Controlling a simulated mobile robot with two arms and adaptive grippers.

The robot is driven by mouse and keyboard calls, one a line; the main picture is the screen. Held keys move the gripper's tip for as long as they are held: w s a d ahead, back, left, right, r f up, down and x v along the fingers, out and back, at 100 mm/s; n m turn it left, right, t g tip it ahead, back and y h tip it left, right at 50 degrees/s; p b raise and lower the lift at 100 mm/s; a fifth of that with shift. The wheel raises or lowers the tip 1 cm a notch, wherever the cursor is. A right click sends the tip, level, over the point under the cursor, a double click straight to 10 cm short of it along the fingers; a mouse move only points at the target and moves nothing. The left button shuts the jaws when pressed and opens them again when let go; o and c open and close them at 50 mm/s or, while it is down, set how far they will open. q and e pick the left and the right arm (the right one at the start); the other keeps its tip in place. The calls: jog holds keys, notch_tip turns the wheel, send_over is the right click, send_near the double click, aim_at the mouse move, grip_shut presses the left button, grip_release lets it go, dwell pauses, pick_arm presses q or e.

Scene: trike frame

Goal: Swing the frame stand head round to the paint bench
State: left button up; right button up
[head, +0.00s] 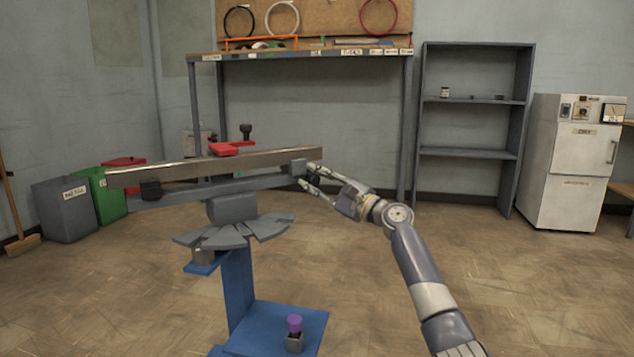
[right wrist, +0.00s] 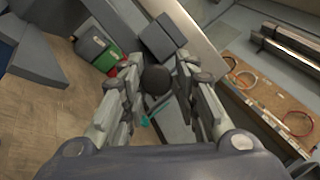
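The frame stand has a blue post (head: 237,285) and a grey swivelling head (head: 231,208) above a fan of grey plates (head: 238,235). A long metal tube (head: 220,163) lies along the head, under a red clamp (head: 232,148). The tube runs from left to right, its right end near my right gripper (head: 309,176). In the right wrist view, a round black knob (right wrist: 155,80) sits between the fingers of the right gripper (right wrist: 160,66). The fingers stand apart, and I see no firm grip on the knob. My left gripper is out of view. I cannot tell which bench is the paint bench.
A long bench (head: 310,53) with a pegboard stands behind the stand. Grey shelves (head: 470,152) and a white cabinet (head: 572,160) stand at right. Grey (head: 64,210) and green (head: 100,195) bins stand at left. The floor in front of the shelves is clear.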

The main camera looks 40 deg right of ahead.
jog(key=shift+o, duration=0.9)
jog(key=shift+w+a, duration=0.1)
jog(key=shift+w, duration=0.15)
jog(key=shift+f, duration=0.1)
jog(key=shift+s+f, duration=0.2)
jog(key=shift+s, duration=0.3)
jog(key=v, duration=1.1)
jog(key=shift+r, duration=0.1)
